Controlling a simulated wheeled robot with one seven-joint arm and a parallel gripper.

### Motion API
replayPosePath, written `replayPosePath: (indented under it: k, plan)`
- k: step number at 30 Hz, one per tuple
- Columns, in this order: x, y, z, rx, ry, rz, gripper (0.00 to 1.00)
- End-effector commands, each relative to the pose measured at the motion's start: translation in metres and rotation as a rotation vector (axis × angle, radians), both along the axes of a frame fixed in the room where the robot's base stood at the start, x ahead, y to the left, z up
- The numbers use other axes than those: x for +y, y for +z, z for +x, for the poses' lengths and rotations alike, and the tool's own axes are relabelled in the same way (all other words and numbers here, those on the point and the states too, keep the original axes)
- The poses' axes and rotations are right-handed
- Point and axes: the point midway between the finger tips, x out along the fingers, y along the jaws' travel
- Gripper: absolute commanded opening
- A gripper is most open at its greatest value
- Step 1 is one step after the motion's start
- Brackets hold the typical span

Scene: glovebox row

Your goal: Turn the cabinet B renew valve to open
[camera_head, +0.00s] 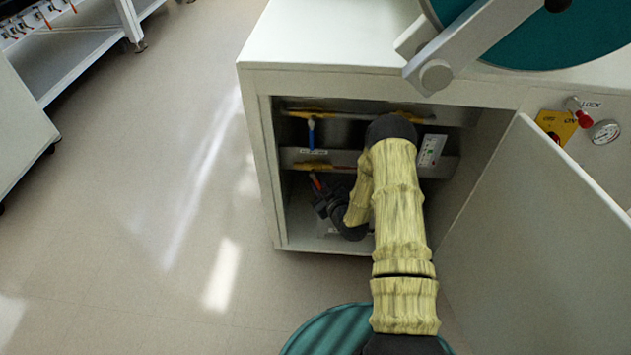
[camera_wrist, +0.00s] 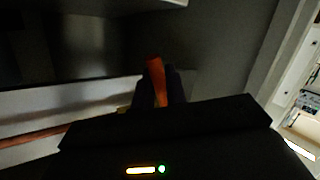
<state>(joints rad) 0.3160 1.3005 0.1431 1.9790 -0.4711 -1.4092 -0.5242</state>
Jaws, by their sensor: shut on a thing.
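My gripper (camera_head: 320,200) is inside the open cabinet (camera_head: 258,150), low at its left side. In the wrist view my gripper (camera_wrist: 158,92) is shut on an orange-red valve handle (camera_wrist: 155,68), which stands up between the two dark fingers. A small red part of this handle (camera_head: 315,182) shows just above the gripper in the head view. The valve body is mostly hidden by the gripper. A blue valve handle (camera_head: 311,132) hangs higher up, apart from the gripper. Its label is too small to read, so I cannot tell which valve is marked renew.
The cabinet door (camera_head: 545,230) stands open at the right. A white panel with small marks (camera_head: 431,150) is inside, right of my arm. A yellow switch plate (camera_head: 556,126) and a gauge (camera_head: 604,132) are on the front at right. The floor at left is clear.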

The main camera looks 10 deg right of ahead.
Motion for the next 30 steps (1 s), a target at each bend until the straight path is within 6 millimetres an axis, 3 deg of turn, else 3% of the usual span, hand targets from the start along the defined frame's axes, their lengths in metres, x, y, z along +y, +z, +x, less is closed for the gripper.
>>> replayPosePath:
  k: [1,21,30]
  plan:
    - [-0.002,0.008,-0.001,0.018,0.002,-0.046,0.0]
    - [-0.027,0.03,-0.01,0.21,0.003,-0.643,0.0]
    - [-0.032,0.038,-0.011,0.269,0.002,-0.821,0.0]
